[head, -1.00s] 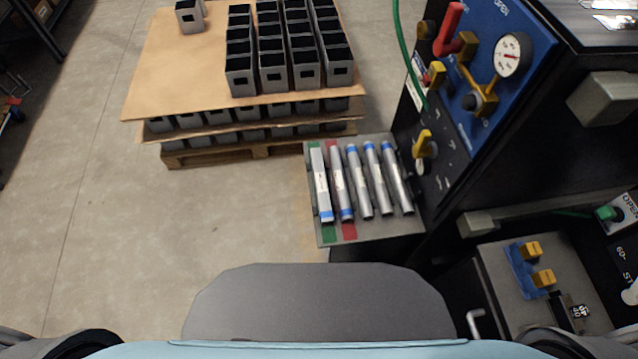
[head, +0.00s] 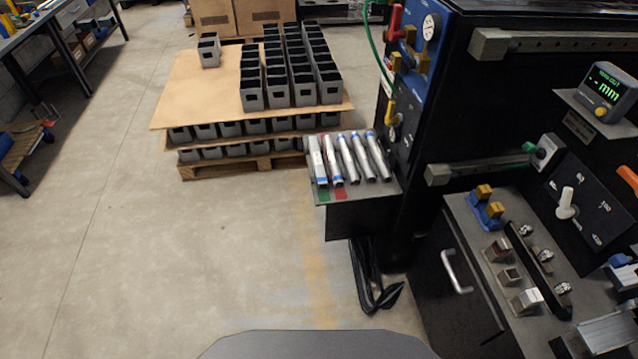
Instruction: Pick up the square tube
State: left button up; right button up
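The square tube (head: 317,161) is a silver tube with a pale label and blue bands. It lies at the left end of a row of several tubes on a small grey shelf (head: 374,191) on the side of the black machine. Round silver tubes (head: 361,157) with blue bands lie beside it to the right. A green patch (head: 323,197) shows on the shelf at the near end of the square tube, and a red patch (head: 341,193) beside it. Neither of my grippers is in view, and nothing covers the tubes.
The black machine (head: 420,195) with a blue valve panel (head: 434,56) stands right of the shelf. A pallet (head: 235,169) with stacked black-and-grey bins (head: 278,94) is behind it. Black cables or straps (head: 375,300) lie on the floor below the shelf. The floor (head: 180,260) at left is clear.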

aim_at(320, 177)
jog(key=u, duration=0.65)
jog(key=i, duration=0.45)
jog(key=u, duration=0.45)
